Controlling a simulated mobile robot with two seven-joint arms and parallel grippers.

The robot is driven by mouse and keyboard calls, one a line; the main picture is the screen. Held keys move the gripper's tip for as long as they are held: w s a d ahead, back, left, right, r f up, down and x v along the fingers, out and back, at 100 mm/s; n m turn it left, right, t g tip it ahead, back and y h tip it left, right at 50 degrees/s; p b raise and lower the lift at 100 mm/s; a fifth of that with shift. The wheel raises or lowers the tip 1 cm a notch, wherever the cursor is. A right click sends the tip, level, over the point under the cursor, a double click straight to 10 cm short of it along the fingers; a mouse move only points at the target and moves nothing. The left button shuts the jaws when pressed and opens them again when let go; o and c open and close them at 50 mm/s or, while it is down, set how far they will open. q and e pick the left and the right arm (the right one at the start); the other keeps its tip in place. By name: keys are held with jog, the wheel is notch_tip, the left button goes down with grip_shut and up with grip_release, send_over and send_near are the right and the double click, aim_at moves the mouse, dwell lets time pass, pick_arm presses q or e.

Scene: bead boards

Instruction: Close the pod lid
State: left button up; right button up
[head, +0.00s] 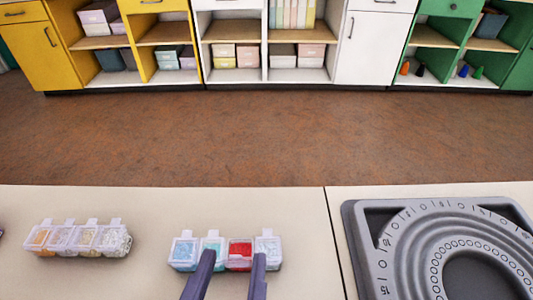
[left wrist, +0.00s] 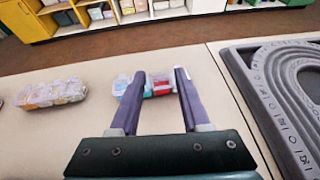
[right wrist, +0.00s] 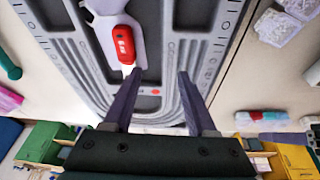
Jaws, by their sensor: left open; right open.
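A clear strip of bead pods (head: 183,254) stands on the pale table in the head view, with light blue, teal, red and whitish pods. Three pods show raised tabs at the back; the red pod (head: 240,248) shows bright beads and no tab, and I cannot tell where its lid lies. My left gripper (head: 234,254) is open and empty, its fingers reaching up over the strip's near side. In the left wrist view the strip (left wrist: 160,85) shows between and beyond the fingertips. My right gripper (right wrist: 160,73) is open and empty over the grey bead board; the head view does not show it.
A second pod strip (head: 80,240) with orange and pale beads stands at left. The grey bead board (head: 362,240) fills the right side. A pale tool with a red part (right wrist: 123,45) lies on it. Bare table lies between the strips. Shelves line the far wall.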

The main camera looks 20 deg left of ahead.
pick_arm(q)
jog(key=shift+c, duration=0.2)
grip_shut()
pick_arm(e)
jog(key=shift+a, duration=0.1)
